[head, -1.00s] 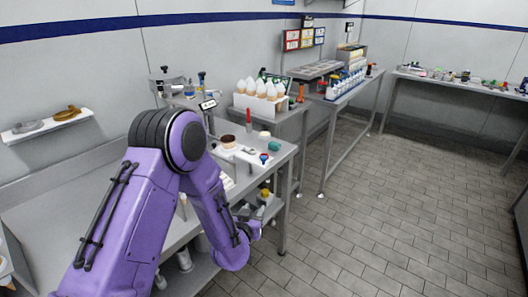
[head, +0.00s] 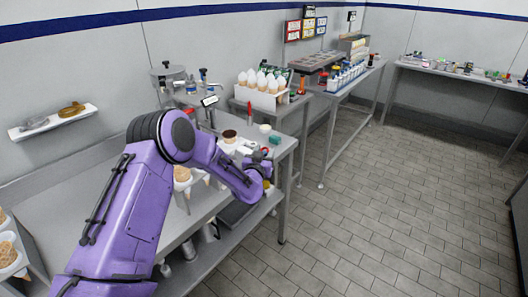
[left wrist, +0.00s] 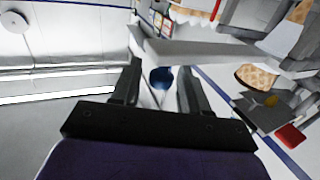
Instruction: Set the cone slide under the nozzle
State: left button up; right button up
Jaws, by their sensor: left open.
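My left arm crosses the steel counter (head: 85,195) in the head view. Its gripper (head: 268,172) is at the counter's right front edge, small and partly hidden by the purple wrist. In the left wrist view the gripper (left wrist: 160,88) is open, with a round blue thing (left wrist: 161,77) showing beyond the gap between its fingers. A steel dispenser (head: 168,76) stands at the back of the counter. I cannot clearly make out the cone slide or the nozzle.
A white rack of pale-topped cones (head: 262,98) stands on the table behind. A brown cup (head: 230,136), a teal block (head: 275,139) and small items crowd the counter's right end. More cones (head: 8,250) stand at far left. The tiled floor (head: 370,220) is clear.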

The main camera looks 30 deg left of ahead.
aim_at(247, 151)
pick_arm(q)
grip_shut()
jog(key=a, duration=0.2)
jog(key=a+b, duration=0.1)
jog(key=a, duration=0.2)
jog(key=a+b, duration=0.1)
jog(key=a, duration=0.1)
jog(key=shift+w+a+f, duration=0.1)
jog(key=shift+w+a, duration=0.25)
jog(key=shift+a, duration=0.3)
grip_release()
jog(key=shift+d, duration=0.1)
jog(key=shift+s, duration=0.15)
